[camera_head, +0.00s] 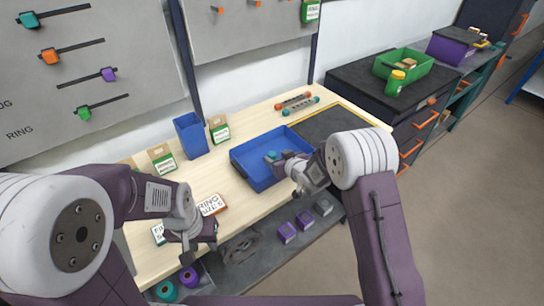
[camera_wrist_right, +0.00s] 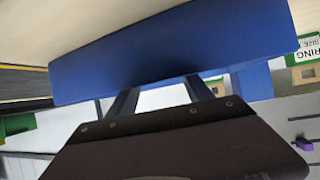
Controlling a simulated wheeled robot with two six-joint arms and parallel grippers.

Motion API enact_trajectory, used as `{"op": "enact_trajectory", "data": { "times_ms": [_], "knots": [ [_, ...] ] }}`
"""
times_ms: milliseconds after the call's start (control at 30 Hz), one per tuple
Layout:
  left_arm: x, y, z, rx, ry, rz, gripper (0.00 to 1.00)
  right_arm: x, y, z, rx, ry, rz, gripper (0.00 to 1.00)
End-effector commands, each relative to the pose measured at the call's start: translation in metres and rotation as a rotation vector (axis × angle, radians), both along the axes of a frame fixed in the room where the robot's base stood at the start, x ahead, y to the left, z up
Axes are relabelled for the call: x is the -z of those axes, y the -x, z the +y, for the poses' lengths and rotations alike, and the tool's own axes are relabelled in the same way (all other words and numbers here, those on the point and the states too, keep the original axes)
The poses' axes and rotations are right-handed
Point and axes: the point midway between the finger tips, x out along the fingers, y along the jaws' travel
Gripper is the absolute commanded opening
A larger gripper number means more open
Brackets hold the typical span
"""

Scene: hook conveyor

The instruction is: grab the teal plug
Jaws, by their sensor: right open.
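A small teal piece (camera_head: 270,155), which looks like the teal plug, shows at the blue tray (camera_head: 243,171) just beside my right gripper (camera_head: 279,162). The gripper partly covers it. My right gripper is over the tray. In the right wrist view its two fingers (camera_wrist_right: 162,97) are apart with nothing seen between them, and the blue tray wall (camera_wrist_right: 170,55) fills the space beyond; the teal piece does not show there. My left gripper (camera_head: 198,248) hangs at the table's front edge, away from the tray; its jaws are too small to judge.
A blue bin (camera_head: 190,135) and several labelled cards stand behind and left of the tray. Rods with orange and teal ends (camera_head: 297,103) lie behind it. Hooks with coloured pieces hang on the wall board (camera_head: 40,100). A lower shelf holds purple boxes (camera_head: 287,232).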

Motion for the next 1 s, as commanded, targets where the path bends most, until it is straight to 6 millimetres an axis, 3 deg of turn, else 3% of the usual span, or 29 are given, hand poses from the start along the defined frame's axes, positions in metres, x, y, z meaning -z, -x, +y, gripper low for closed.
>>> {"op": "enact_trajectory", "data": {
  "times_ms": [200,433,600,667,1000],
  "knots": [
    [-0.003,0.000,0.000,0.000,0.000,0.000,0.36,0.016,-0.024,0.012,0.000,0.000,0.001,0.59],
    [-0.003,0.000,0.000,0.000,0.000,0.000,0.36,0.017,-0.025,0.013,0.000,0.000,0.001,0.59],
    [-0.003,0.000,0.000,0.000,0.000,0.000,0.36,0.017,-0.025,0.013,0.000,0.000,0.001,0.12],
    [-0.003,0.000,0.000,0.000,0.000,0.000,0.36,0.017,-0.025,0.013,0.000,0.000,0.001,0.00],
    [-0.003,0.000,0.000,0.000,0.000,0.000,0.36,0.011,-0.025,0.013,0.000,0.000,0.000,0.00]
  ]
}}
